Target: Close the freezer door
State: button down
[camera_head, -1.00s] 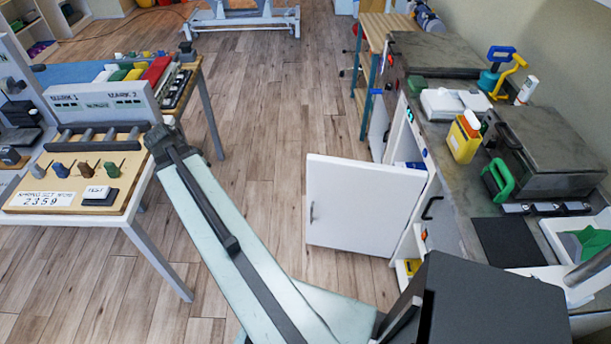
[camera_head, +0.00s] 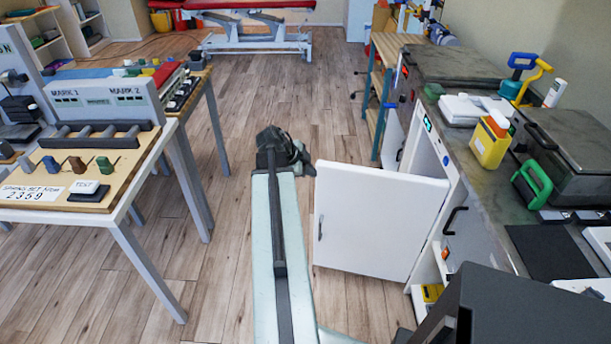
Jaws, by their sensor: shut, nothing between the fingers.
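The freezer door (camera_head: 376,220) is a white panel with a small grey handle near its left edge. It stands wide open, sticking out from the white freezer body (camera_head: 421,158) under the counter on the right. My gripper (camera_head: 290,150) is dark and shut with nothing in it. In the picture it shows just left of the door's upper left corner. I cannot tell whether it touches the door. The freezer's inside is mostly hidden behind the door.
On the left a table (camera_head: 112,214) carries a test board and boxes. A wooden bench (camera_head: 385,50) stands beyond the freezer. The wooden floor (camera_head: 245,75) between is clear.

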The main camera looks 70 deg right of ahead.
aim_at(323, 171)
jog(key=shift+d+f, duration=0.3)
jog(key=shift+d, duration=0.55)
jog(key=shift+d+f, duration=0.3)
jog(key=shift+d, duration=0.6)
jog(key=shift+d+f, duration=0.3)
jog(key=shift+d, duration=0.55)
